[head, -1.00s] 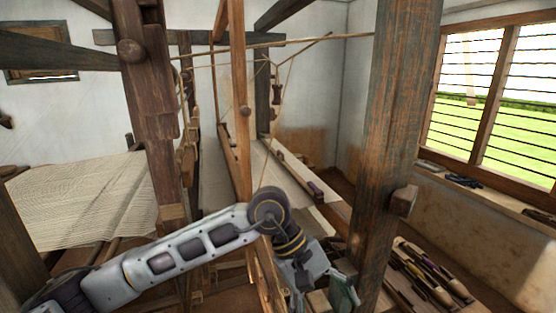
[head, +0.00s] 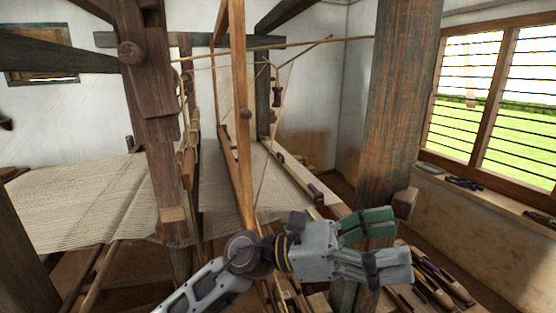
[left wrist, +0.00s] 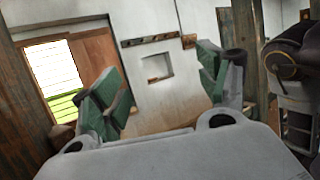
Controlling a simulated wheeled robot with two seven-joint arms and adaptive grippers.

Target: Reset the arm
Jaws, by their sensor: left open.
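My left gripper (head: 372,248) is in the lower middle of the head view, in front of the right wooden post (head: 395,120). Its fingers point right and stand apart, with nothing visible between them. In the left wrist view the two green-padded fingers (left wrist: 160,92) are spread wide, with a wall and a small niche (left wrist: 157,67) beyond them. My right gripper is not in view.
The loom's left post (head: 150,110) and slanted middle beam (head: 240,110) stand near my arm. Pale warp cloth (head: 80,205) spreads at left. Tools lie in a tray below right (head: 440,280). A barred window (head: 490,100) and its sill are at right.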

